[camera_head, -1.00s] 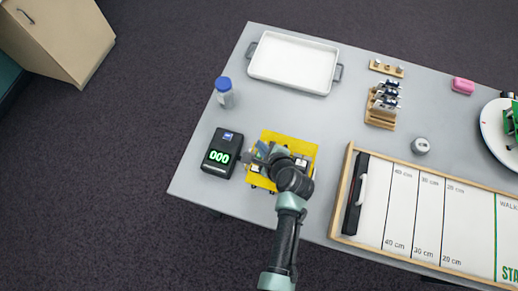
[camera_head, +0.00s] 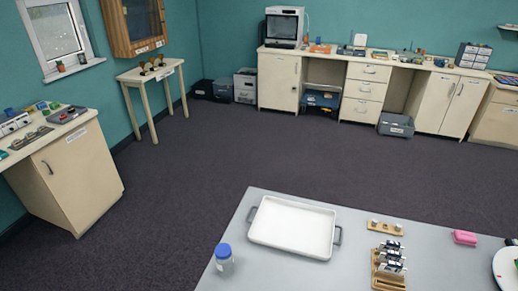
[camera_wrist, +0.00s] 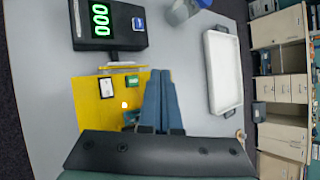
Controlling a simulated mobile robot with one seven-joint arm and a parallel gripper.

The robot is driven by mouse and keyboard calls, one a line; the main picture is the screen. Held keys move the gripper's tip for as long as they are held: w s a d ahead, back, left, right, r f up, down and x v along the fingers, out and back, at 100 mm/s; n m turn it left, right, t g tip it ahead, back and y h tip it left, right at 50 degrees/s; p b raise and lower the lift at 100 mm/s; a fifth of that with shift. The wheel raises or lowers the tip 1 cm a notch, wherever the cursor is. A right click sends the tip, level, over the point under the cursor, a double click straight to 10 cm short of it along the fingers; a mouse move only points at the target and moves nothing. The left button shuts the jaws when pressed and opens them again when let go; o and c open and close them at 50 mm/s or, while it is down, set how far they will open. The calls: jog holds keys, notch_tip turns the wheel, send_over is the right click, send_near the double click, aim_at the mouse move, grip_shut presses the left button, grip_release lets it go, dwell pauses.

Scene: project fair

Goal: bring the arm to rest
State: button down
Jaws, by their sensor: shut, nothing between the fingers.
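My gripper (camera_wrist: 160,75) shows only in the wrist view. Its two blue fingers lie together with nothing between them. They point toward the grey table (camera_wrist: 190,75), beside and partly over a yellow board (camera_wrist: 88,110) that carries small parts. How high the fingertips are above the table I cannot tell. My arm and gripper are out of the head view, which looks over the far part of the table and across the room.
A black box with a green 000 display (camera_wrist: 108,42) sits near the yellow board. A blue-capped bottle (camera_head: 224,264) and a white tray (camera_head: 292,228) stand on the table. Wooden holders (camera_head: 388,270) and a pink block (camera_head: 464,238) are at right. Open floor (camera_head: 200,165) lies beyond.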

jog(key=w+d+r+n+t+h+b, duration=0.1)
jog(key=w+r+n+t, duration=0.15)
jog(key=w+r, duration=0.55)
jog(key=w+r+n+t, duration=0.2)
jog(key=w+r+n, duration=0.15)
jog(key=r, duration=0.75)
notch_tip(320, 180, up, 20)
jog(key=w+n+t+h+b, duration=0.1)
jog(key=w+n+t, duration=0.1)
jog(key=n+t, duration=0.35)
jog(key=s+a+r+n+t, duration=0.1)
jog(key=s+r+n+t, duration=0.15)
jog(key=r, duration=0.65)
jog(key=s+r+n+t, duration=0.1)
jog(key=s+r+n, duration=0.3)
jog(key=r, duration=0.5)
jog(key=s+r+n+t+h+b, duration=0.1)
jog(key=s+r+n+t, duration=0.3)
jog(key=s+r, duration=0.9)
jog(key=shift+s+a+r+t+h, duration=0.15)
jog(key=shift+a+r+t+h, duration=0.25)
jog(key=shift+r+t, duration=0.35)
